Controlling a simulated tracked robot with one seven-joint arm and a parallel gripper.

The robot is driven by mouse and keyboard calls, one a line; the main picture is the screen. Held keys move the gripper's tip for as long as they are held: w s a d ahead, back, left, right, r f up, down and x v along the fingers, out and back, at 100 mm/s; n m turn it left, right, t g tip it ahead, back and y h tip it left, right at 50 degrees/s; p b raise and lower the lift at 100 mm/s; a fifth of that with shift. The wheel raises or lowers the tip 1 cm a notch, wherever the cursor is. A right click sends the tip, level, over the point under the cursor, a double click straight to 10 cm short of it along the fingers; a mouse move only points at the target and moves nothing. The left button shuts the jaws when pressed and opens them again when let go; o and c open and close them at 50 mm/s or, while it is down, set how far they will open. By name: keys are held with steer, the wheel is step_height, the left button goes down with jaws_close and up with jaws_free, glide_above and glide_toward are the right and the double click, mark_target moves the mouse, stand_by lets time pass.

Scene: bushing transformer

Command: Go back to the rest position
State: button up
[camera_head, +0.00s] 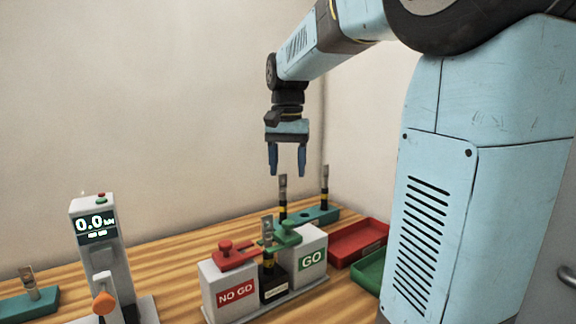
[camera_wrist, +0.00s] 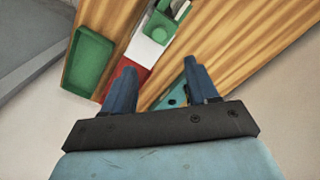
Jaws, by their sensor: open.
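My gripper (camera_head: 287,160) hangs with its blue fingers pointing down, open and empty, above the back of the wooden table in the head view. It is above a teal block (camera_head: 318,216) that has upright pins, and does not touch it. In the wrist view, my gripper (camera_wrist: 157,78) shows two blue fingers spread apart with nothing between them. My light blue arm reaches in from the right of the head view.
A NO GO block (camera_head: 231,292) and a GO block (camera_head: 311,262) stand on the table (camera_head: 170,262). A display device (camera_head: 100,245) is at left. A red tray (camera_head: 357,240) and a green tray (camera_head: 369,272) lie at right. The air around my gripper is clear.

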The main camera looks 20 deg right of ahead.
steer(key=shift+s, duration=0.1)
steer(key=s+a+f+n+t, duration=0.1)
steer(key=s+f+n+t, duration=0.1)
steer(key=s, duration=0.7)
steer(key=s+f+n+t, duration=0.3)
steer(key=s+f+n, duration=0.1)
steer(key=s, duration=0.5)
steer(key=shift+s+a+f+t, duration=0.3)
steer(key=shift+s+a+f, duration=0.05)
steer(key=shift+f, duration=0.3)
